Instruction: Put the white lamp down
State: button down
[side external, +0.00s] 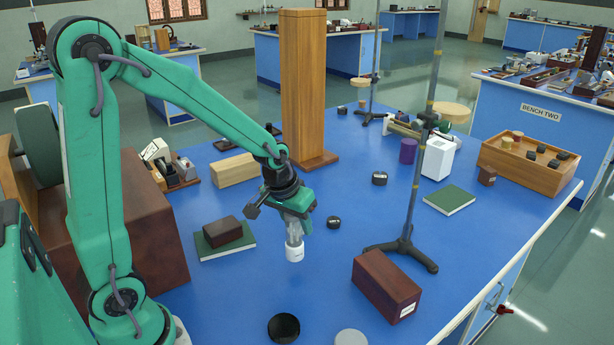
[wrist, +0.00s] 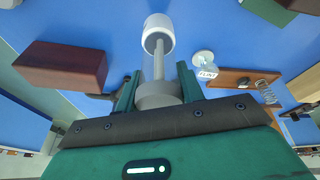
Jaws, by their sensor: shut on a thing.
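My gripper (side external: 295,220) points down over the blue bench top (side external: 325,262) in the side view. It is shut on the white lamp (side external: 295,253), which hangs below the jaws with its white cylindrical end lowest. I cannot tell whether that end touches the bench. In the wrist view the lamp (wrist: 159,35) shows a white cup-like end, a thin grey stem and a wider grey part between the two green fingers of my gripper (wrist: 157,88).
A dark red box (side external: 387,287) and a stand's black foot (side external: 402,250) lie to the right. A black disc (side external: 284,327) and a pale disc (side external: 351,338) are in front. A green book (side external: 240,248) carrying a brown block (side external: 222,232) is left. Bench around the lamp is clear.

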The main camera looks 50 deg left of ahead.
aim_at(297, 235)
jog(key=shift+f, duration=1.9)
jog(key=shift+f, duration=0.1)
jog(key=c, duration=0.9)
grip_release()
jog(key=v, duration=1.2)
